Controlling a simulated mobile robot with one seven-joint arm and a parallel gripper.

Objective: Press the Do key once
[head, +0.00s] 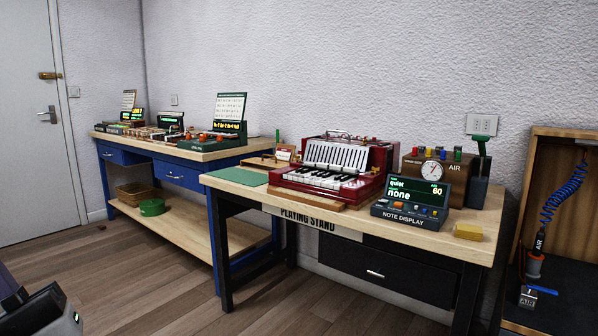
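A red accordion-like instrument (335,170) sits on a wooden board on the playing stand table (350,216). Its row of white and black keys (320,180) faces the front. Any key labels are too small to read, so I cannot tell which one is Do. A note display (413,200) stands to its right and reads "quiet", "none" and "60". A grey and black part of my arm or gripper (42,312) shows at the bottom left, cut by the frame edge. It is far from the keys, and its fingers cannot be made out clearly.
A yellow block (468,232) lies at the table's front right. A wooden box with a gauge marked AIR (432,171) stands behind the display. A green mat (239,176) lies at the left. A blue workbench (193,152) stands beyond. The floor in front is clear.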

